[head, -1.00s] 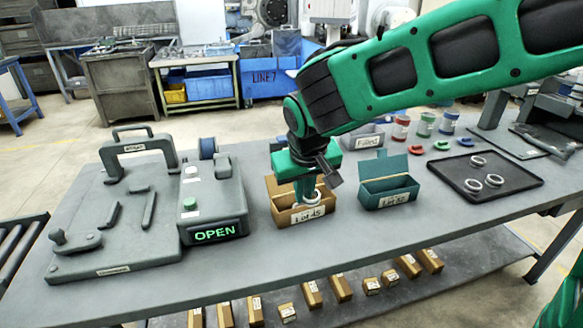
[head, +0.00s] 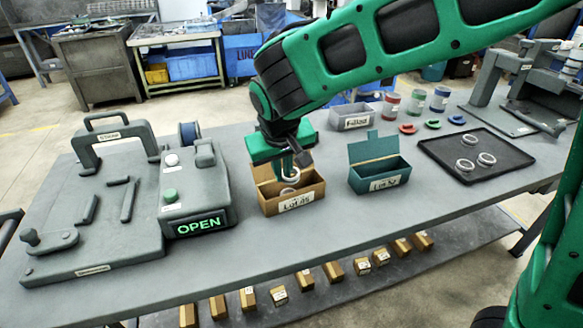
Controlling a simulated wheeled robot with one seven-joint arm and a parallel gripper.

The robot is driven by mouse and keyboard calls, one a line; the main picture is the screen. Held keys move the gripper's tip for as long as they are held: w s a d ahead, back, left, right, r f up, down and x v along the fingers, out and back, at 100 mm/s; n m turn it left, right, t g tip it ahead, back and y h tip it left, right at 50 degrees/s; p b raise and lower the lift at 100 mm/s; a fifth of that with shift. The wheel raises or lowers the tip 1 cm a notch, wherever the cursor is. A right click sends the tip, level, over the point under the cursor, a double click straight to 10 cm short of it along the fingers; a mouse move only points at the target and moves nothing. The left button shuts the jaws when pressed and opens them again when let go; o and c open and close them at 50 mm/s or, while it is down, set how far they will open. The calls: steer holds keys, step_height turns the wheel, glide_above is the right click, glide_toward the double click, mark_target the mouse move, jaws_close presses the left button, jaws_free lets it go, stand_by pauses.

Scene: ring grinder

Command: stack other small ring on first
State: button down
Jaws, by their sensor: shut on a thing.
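My gripper (head: 285,172) is shut on a small pale ring (head: 294,174), which hangs at the mouth of the brown open box (head: 293,206) labelled Lot 45. A second pale ring (head: 288,191) shows lower down, inside that box under the held ring. The two rings look close together, and I cannot tell whether they touch. The box's front wall hides the lower part of its inside.
A teal open box (head: 381,184) stands right of the brown one, with a grey bin (head: 352,117) labelled Filled behind. A black tray (head: 508,163) holds three larger rings. The grey machine (head: 205,185) with an OPEN display stands left. Bare tabletop lies in front.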

steer(key=shift+w+a+f, duration=0.15)
steer(key=shift+w+f, duration=0.35)
steer(key=shift+f, duration=2.2)
steer(key=shift+s+a, duration=0.1)
steer(key=shift+s, duration=0.1)
steer(key=c, duration=1.8)
jaws_free()
steer(key=shift+c, duration=0.2)
steer(key=o, duration=0.4)
steer(key=shift+s, duration=0.15)
